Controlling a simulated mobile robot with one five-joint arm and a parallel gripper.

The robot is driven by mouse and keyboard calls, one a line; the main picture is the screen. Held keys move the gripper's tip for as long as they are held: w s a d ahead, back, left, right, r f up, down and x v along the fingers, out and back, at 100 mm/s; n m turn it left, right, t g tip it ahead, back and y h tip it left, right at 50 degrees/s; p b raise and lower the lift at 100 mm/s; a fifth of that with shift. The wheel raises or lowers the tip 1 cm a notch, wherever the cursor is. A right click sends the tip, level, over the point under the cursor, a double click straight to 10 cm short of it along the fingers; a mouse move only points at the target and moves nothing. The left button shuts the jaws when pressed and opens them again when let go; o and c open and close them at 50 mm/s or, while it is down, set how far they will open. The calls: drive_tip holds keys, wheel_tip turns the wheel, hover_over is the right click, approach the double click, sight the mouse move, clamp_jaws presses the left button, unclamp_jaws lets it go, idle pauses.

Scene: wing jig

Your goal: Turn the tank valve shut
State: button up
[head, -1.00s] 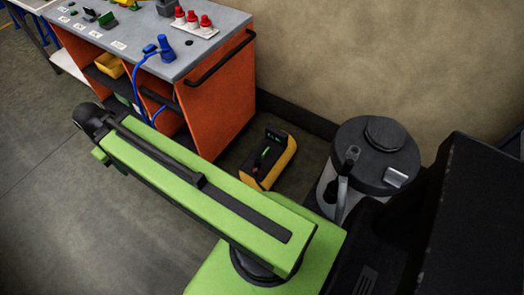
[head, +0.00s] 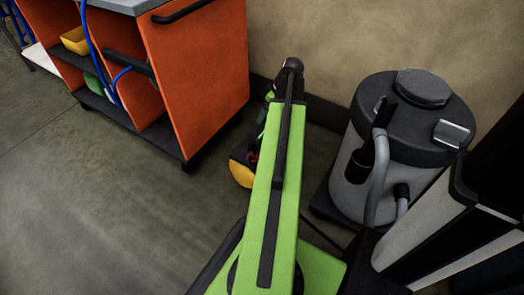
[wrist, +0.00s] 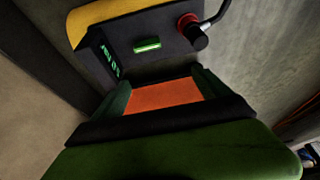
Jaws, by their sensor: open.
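A yellow and black unit (head: 240,174) sits on the floor beside the orange cart, partly hidden behind my arm in the head view. In the wrist view its black panel (wrist: 130,62) carries a green bar (wrist: 147,45), a green-lit display and a red ring (wrist: 187,20) with a dark fitting and hose. I cannot tell which of these parts is the tank valve. My gripper (wrist: 162,82) is open, its dark green fingers apart just below the panel in the wrist picture. An orange surface shows between the fingers. I cannot tell whether they touch the unit.
The orange cart (head: 195,75) stands left of the unit, with blue hoses and a yellow bin (head: 75,41). A grey canister (head: 350,190) with a black lid and hose stands to the right. The wall is behind; the floor at left is clear.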

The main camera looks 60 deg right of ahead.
drive_tip(key=s+d+f, duration=0.2)
drive_tip(key=s, duration=0.1)
drive_tip(key=b, duration=1.7)
approach(262, 133)
drive_tip(key=x, duration=1)
drive_tip(key=shift+s+f, duration=0.1)
drive_tip(key=shift+f, duration=0.05)
drive_tip(key=shift+p, duration=0.35)
drive_tip(key=shift+c, duration=0.2)
drive_tip(key=c, duration=1.3)
